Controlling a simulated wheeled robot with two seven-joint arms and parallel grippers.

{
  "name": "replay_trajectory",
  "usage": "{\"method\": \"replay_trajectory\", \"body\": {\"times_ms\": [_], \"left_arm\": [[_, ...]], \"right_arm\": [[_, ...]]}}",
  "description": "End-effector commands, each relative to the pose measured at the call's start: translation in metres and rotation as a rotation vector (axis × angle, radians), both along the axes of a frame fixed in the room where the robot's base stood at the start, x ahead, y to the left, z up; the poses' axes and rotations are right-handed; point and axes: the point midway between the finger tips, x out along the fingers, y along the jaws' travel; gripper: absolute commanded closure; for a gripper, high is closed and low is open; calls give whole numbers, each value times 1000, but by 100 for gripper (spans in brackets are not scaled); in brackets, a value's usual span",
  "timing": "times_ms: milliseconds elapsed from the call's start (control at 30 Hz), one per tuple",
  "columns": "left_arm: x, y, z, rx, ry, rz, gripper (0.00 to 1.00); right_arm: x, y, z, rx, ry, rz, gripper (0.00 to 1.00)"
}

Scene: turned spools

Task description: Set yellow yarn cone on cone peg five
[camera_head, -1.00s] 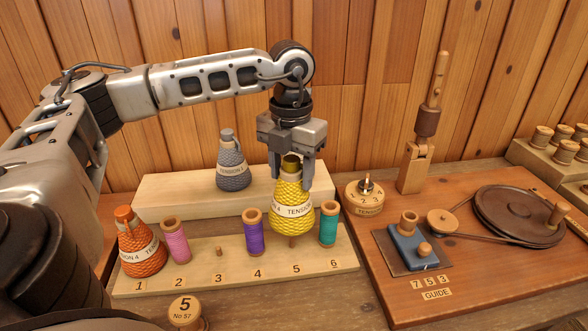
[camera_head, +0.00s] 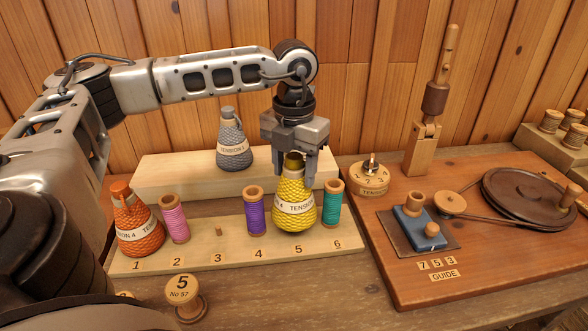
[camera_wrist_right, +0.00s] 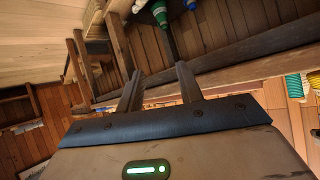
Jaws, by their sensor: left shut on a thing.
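The yellow yarn cone (camera_head: 294,205) stands upright at position 5 of the numbered peg board (camera_head: 215,255), its base at or very near the board. Peg five is hidden under it. My left gripper (camera_head: 293,165) is shut on the cone's top from above. In the right wrist view my right gripper (camera_wrist_right: 160,88) shows two fingers apart with nothing between them; it is away from the cone.
On the board are an orange cone (camera_head: 137,222) at 1, a pink spool (camera_head: 174,218) at 2, a bare peg (camera_head: 218,231) at 3, a purple spool (camera_head: 255,212) at 4 and a teal spool (camera_head: 331,203) at 6. A grey cone (camera_head: 233,145) stands on the raised step behind.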

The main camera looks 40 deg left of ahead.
Motion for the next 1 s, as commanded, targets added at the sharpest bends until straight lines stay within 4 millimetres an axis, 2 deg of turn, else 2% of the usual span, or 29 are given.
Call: {"method": "replay_trajectory", "body": {"times_ms": [167, 467, 1000], "left_arm": [[0, 0, -2, -1, -1, 0, 100], [1, 0, -19, -2, -1, 0, 100], [1, 0, -19, -2, -1, 0, 100]], "right_arm": [[0, 0, -3, 1, 1, 0, 64], [1, 2, -8, 20, -7, -3, 64], [1, 2, -4, 26, -10, -6, 64]]}}
